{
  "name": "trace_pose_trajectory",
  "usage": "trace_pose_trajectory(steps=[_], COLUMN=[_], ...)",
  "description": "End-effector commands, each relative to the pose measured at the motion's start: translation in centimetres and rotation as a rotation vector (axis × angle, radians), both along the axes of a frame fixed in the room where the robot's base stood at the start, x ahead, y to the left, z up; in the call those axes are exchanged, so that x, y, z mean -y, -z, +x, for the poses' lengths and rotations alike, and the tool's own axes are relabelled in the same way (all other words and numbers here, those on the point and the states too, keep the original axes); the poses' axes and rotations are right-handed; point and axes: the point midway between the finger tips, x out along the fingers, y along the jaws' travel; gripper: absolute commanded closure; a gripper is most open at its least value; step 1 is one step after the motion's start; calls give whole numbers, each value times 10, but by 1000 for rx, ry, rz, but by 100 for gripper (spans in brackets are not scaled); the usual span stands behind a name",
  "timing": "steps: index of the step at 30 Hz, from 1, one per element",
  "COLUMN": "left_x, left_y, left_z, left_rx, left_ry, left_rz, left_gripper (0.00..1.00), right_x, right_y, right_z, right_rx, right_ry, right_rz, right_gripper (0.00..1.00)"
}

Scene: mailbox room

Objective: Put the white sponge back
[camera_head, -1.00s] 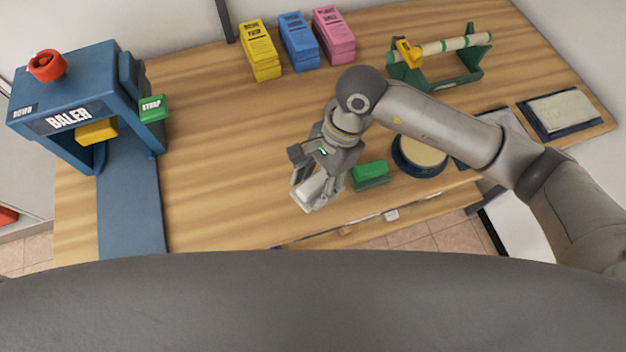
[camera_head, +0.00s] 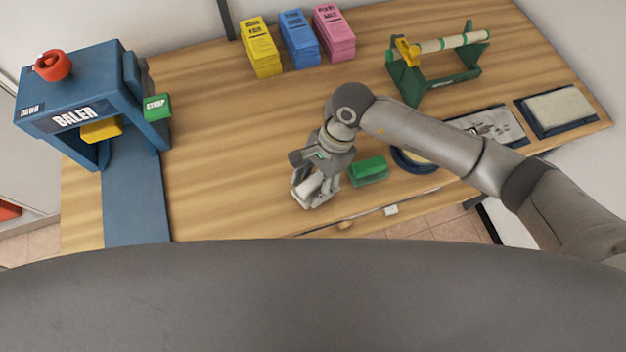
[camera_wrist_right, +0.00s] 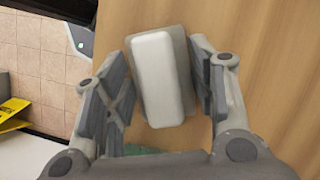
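The white sponge (camera_head: 301,188) is near the front edge of the wooden table (camera_head: 215,150), partly hidden by my right gripper (camera_head: 318,190). In the right wrist view the white sponge (camera_wrist_right: 160,78) lies lengthwise between the two fingers of the right gripper (camera_wrist_right: 160,72), with a grey shadow or backing behind it. Narrow gaps show between the pads and the sponge, so the fingers look open around it. A green block on a clear greenish base (camera_head: 367,170) stands just right of the gripper. My left gripper is out of view.
A blue baler (camera_head: 90,85) stands at the left. Yellow (camera_head: 261,50), blue (camera_head: 299,42) and pink (camera_head: 334,35) stacks line the back. The middle-left tabletop is clear.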

Motion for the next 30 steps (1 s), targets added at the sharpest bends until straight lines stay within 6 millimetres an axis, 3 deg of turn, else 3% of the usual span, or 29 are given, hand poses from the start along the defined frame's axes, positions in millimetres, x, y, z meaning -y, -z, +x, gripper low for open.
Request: trace_pose_trajectory(steps=[4, 17, 20, 30], left_x=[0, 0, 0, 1], left_y=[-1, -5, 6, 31], left_z=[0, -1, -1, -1], left_rx=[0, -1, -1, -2], left_ry=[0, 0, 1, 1], left_rz=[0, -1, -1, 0], left_gripper=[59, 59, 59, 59], right_x=[0, 1, 6, 27], right_y=[0, -6, -18, -85], right_z=[0, 1, 7, 25], right_rx=[0, 0, 6, 5], right_ry=[1, 1, 2, 1], right_rz=[0, 0, 1, 0], right_gripper=[29, 29, 29, 29])
